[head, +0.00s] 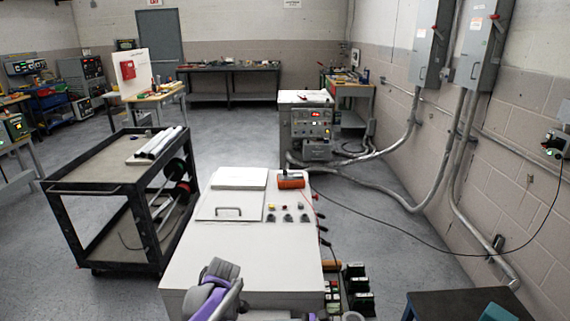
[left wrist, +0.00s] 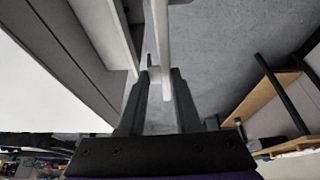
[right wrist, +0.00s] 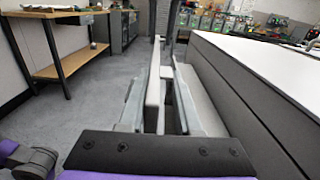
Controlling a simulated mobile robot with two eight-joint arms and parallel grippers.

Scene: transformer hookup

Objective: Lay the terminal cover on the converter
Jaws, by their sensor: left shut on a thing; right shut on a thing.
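A large white-topped cabinet (head: 230,255), which looks like the converter, stands in front of me in the head view. A flat white plate with a dark handle (head: 225,207) lies on its top and may be the terminal cover. My left gripper (left wrist: 160,82) is shut on a narrow pale bar (left wrist: 162,35) in the left wrist view, beside a grey-sided cabinet. My right gripper (right wrist: 160,85) is shut on a similar pale bar (right wrist: 153,75) in the right wrist view, also beside a cabinet. I cannot tell what the bars belong to. Neither fingertip pair shows in the head view.
A black cart (head: 100,190) stands to the left. A second white cabinet with a lit panel (head: 310,122) stands behind, with conduits and a cable at its right. An orange item (head: 290,180) lies on the near cabinet. A dark table (head: 460,305) is at lower right.

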